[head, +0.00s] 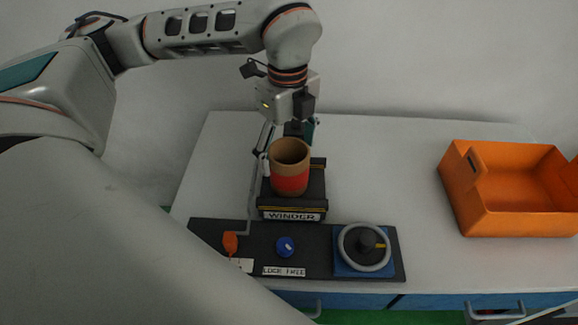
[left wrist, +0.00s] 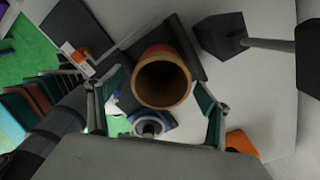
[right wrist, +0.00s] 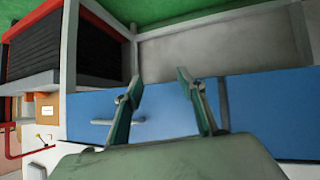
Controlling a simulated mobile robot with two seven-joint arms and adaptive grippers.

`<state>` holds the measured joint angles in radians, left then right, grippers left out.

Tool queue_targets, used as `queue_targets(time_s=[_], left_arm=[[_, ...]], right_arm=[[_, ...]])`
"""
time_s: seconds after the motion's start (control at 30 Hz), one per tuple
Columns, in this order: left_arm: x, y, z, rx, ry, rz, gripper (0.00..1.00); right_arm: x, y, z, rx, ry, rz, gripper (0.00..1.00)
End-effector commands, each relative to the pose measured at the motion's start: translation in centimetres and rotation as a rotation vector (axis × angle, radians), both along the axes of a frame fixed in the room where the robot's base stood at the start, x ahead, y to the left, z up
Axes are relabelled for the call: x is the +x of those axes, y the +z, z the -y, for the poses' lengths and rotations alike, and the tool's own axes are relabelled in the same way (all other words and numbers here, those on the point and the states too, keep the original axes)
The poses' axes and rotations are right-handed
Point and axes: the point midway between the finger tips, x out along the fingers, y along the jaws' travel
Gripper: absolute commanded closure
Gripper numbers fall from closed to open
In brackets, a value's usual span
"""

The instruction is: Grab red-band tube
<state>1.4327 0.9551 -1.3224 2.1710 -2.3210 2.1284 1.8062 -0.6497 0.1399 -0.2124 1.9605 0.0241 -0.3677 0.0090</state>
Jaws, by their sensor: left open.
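The red-band tube (head: 290,168) is a brown cardboard cylinder with a red lower part. It stands upright on the black block labelled WINDER (head: 293,206). In the left wrist view the tube (left wrist: 163,80) shows its open top end, between the two fingers. My left gripper (head: 291,140) is above and behind the tube in the head view, partly hidden by it. In the left wrist view my left gripper (left wrist: 158,108) is open, with the fingers apart on both sides of the tube; I cannot tell whether they touch it. My right gripper (right wrist: 173,98) is open and empty, facing a blue cabinet front (right wrist: 240,100).
An orange bin (head: 510,220) stands at the right of the table (head: 390,170). In front of the winder lies a black panel (head: 320,258) with an orange lever (head: 230,244), a blue knob (head: 285,247) and a dial (head: 365,248). The table between winder and bin is clear.

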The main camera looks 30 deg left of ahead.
Motion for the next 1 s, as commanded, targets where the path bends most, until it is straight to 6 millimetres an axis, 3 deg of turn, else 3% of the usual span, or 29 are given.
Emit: queue_targets(time_s=[0.2, 0.47, 0.5, 0.67, 1.0], left_arm=[[0.1, -2.7, 0.1, 0.0, -0.001, -0.003, 0.22], [0.1, -3.0, 0.2, -0.001, -0.001, -0.001, 0.22], [0.1, -3.0, 0.2, -0.001, -0.001, -0.001, 0.24], [0.1, -3.0, 0.2, -0.001, -0.002, -0.002, 0.64], [0.1, -2.9, 0.2, -0.001, -0.002, -0.001, 0.65]], right_arm=[[0.0, 0.0, 0.0, 0.0, 0.0, -0.001, 0.6], [0.0, 0.0, 0.0, 0.0, 0.0, -0.001, 0.6], [0.0, 0.0, 0.0, 0.0, 0.0, 0.0, 0.6], [0.0, 0.0, 0.0, 0.0, 0.0, 0.0, 0.6], [0.1, 0.2, 0.0, 0.001, 0.0, 0.004, 0.6]])
